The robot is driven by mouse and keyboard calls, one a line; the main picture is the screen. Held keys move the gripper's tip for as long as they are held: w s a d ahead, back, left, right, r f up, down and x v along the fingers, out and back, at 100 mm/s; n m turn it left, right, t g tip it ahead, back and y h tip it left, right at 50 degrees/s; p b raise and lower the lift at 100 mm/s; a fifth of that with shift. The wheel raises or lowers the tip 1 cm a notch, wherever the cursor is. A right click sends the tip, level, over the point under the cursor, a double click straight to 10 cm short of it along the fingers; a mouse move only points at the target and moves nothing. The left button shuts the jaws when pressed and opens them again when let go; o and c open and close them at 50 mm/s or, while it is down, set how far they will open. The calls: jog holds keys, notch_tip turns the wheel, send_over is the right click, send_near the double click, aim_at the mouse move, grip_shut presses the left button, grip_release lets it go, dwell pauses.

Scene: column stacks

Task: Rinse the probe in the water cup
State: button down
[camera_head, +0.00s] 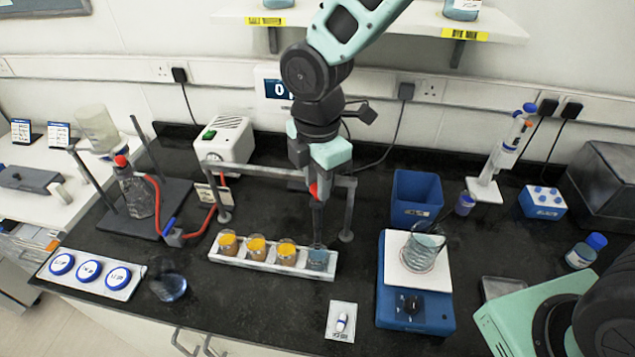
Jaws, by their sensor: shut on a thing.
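My gripper (317,180) points down in the head view and is shut on the probe, near its red part. The probe (318,220) is a dark, thin rod, held upright. Its lower end is at the rightmost cup of a white rack (272,268). That cup, the water cup (318,262), looks clear and blue-grey. I cannot tell whether the tip is inside the water or just above it. Three cups with orange-yellow contents (257,247) stand to its left in the same rack.
A grey frame (270,172) stands behind the rack, close to my gripper. A blue stirrer (415,310) with a glass beaker (424,250) is at right, with a blue bin (416,197) behind. A flask (135,190) with red tubing is at left. A shelf (400,22) hangs above.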

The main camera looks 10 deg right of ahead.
jog(key=shift+w+r, duration=0.15)
jog(key=shift+r, duration=0.3)
jog(key=c, duration=1.2)
grip_release()
jog(key=shift+o, duration=0.2)
notch_tip(320, 180, up, 17)
jog(key=b, duration=0.4)
jog(key=shift+r, duration=0.2)
